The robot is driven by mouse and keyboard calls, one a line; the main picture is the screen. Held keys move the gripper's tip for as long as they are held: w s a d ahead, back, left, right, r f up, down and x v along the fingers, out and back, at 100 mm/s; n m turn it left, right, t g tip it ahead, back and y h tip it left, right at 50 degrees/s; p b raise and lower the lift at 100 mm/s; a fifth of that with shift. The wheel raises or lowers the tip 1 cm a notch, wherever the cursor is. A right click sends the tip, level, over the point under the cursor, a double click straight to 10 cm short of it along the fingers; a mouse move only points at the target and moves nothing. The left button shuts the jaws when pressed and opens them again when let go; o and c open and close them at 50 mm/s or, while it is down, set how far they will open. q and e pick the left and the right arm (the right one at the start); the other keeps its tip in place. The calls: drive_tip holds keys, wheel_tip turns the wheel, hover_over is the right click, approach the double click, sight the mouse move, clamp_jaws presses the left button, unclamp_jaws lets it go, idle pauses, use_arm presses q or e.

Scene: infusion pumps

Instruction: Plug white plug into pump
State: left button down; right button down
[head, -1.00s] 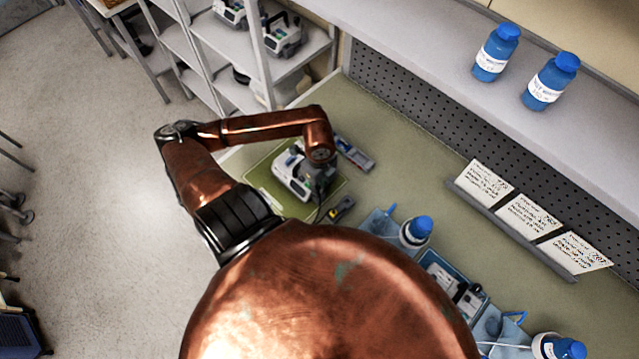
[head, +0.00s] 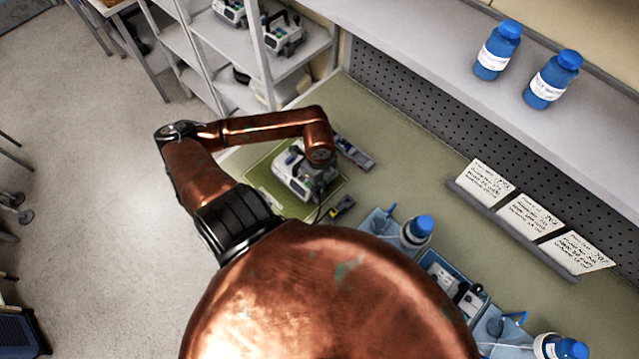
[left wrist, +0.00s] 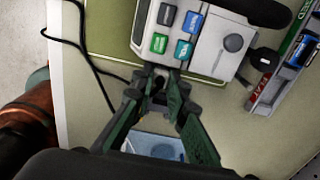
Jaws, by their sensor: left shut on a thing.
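The pump (head: 291,180) is a white and grey unit on a green mat (head: 262,180) at the bench's left end. In the left wrist view the pump (left wrist: 212,45) shows blue and green buttons and a round grey knob. My left gripper (left wrist: 161,78) is at the pump's near edge, fingertips close to or against it; I cannot tell which. It is shut on a small plug, mostly hidden between the fingers, with no white showing. I cannot tell whether the plug is in a socket. In the head view my left gripper (head: 319,181) is partly hidden by its arm. My right gripper is out of view.
A black cable (left wrist: 88,55) runs left of the fingers. A black connector (left wrist: 263,60) sits by the pump's right side. A tray of coloured items (left wrist: 283,70) lies right of it. Blue trays with a bottle (head: 417,231) stand nearby. Shelves (head: 215,60) stand behind left.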

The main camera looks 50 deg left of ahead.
use_arm(q)
drive_tip(key=shift+f, duration=0.25)
idle(0.3)
drive_tip(key=c, duration=1.8)
unclamp_jaws()
drive_tip(key=o, duration=0.4)
drive_tip(key=shift+r, duration=0.15)
